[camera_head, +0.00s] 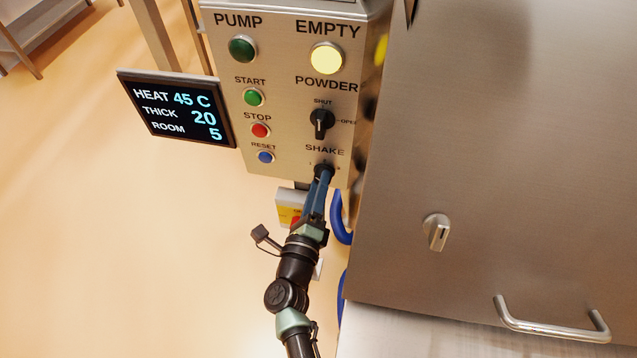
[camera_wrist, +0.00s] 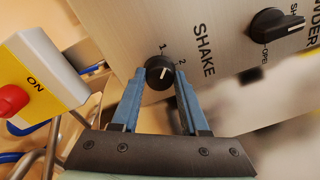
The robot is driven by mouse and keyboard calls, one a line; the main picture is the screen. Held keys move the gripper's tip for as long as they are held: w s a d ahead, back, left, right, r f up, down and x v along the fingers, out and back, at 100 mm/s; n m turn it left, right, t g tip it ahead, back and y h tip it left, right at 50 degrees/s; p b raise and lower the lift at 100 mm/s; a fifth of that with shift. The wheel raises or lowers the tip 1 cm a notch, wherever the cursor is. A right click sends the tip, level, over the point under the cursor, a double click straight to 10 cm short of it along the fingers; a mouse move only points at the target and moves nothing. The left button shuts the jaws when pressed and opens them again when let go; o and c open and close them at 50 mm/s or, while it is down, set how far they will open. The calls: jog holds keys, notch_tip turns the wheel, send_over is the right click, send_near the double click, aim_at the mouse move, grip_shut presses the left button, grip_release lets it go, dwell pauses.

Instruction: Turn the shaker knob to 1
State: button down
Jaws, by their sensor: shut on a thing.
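The shaker knob (camera_wrist: 160,72) is a small round black knob with a white pointer line, under the word SHAKE on the steel panel. The marks 1 and 2 are printed beside it. Its pointer slants up and right in the wrist view, seemingly nearer the 2 than the 1. My gripper (camera_wrist: 158,77) has its blue fingers on either side of the knob and is shut on it. In the head view my gripper (camera_head: 322,176) reaches up from below to the shaker knob (camera_head: 323,167), and the fingers hide part of it.
The black POWDER knob (camera_head: 321,123) sits just above SHAKE. START (camera_head: 254,97), STOP (camera_head: 261,130) and RESET (camera_head: 265,157) buttons are to the left. A yellow box with a red button (camera_wrist: 20,95) stands close to the gripper. A lit EMPTY lamp (camera_head: 327,58) is above.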

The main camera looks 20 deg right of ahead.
jog(key=shift+n, duration=1.2)
jog(key=shift+p, duration=0.3)
jog(key=shift+c, duration=2.1)
grip_release()
jog(key=p+v, duration=0.1)
jog(key=v, duration=1.2)
jog(key=shift+d, duration=0.1)
